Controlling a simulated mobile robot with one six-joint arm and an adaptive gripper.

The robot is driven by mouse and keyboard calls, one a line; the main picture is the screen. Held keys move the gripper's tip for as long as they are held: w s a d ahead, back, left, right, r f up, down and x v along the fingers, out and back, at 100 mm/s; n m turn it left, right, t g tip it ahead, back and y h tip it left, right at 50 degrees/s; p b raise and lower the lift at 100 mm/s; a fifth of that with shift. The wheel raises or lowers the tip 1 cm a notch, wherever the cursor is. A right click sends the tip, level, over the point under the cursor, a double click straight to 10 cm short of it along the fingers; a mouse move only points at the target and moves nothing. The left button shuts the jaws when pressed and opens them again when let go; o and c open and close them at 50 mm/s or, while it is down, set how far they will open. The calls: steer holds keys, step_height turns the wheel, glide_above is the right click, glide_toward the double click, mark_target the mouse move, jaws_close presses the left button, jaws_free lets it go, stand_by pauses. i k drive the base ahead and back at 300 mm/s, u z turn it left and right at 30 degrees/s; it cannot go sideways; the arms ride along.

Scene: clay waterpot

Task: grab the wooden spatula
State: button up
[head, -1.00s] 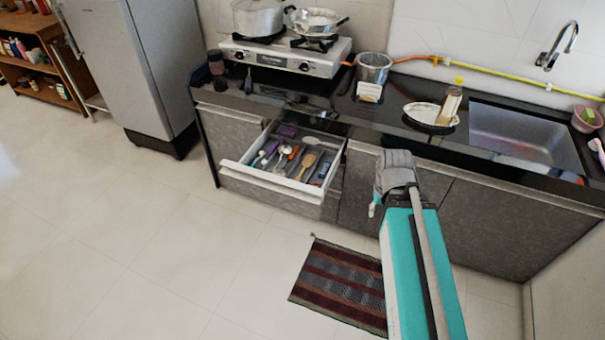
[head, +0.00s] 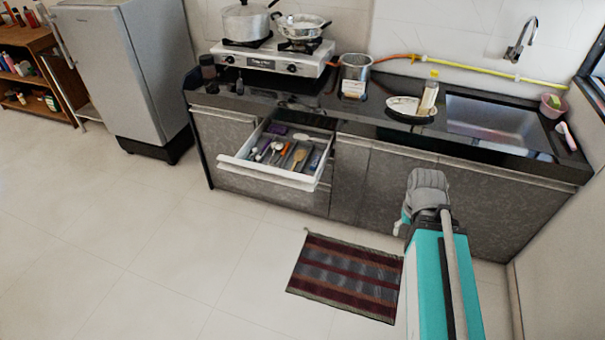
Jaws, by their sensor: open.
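The wooden spatula (head: 299,156) is a small tan shape lying in the open drawer (head: 262,174) below the counter, left of centre in the head view. It lies among other utensils, with dark and orange-handled ones to its left and a blue item (head: 315,159) to its right. My gripper (head: 401,222) is at the end of my teal and grey arm, right of the drawer and well apart from the spatula. It is open, small and mostly hidden behind my wrist, and nothing shows in it.
A striped mat (head: 345,278) lies on the floor. A fridge (head: 125,70) stands left. The floor before the drawer is clear.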

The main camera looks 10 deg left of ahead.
mark_target(300, 154)
steer(key=z, duration=0.4)
steer(key=k, duration=0.85)
steer(key=u, duration=0.15)
steer(key=i, duration=1.05)
steer(key=u, duration=0.8)
steer(key=i, duration=1.2)
steer(key=z, duration=0.1)
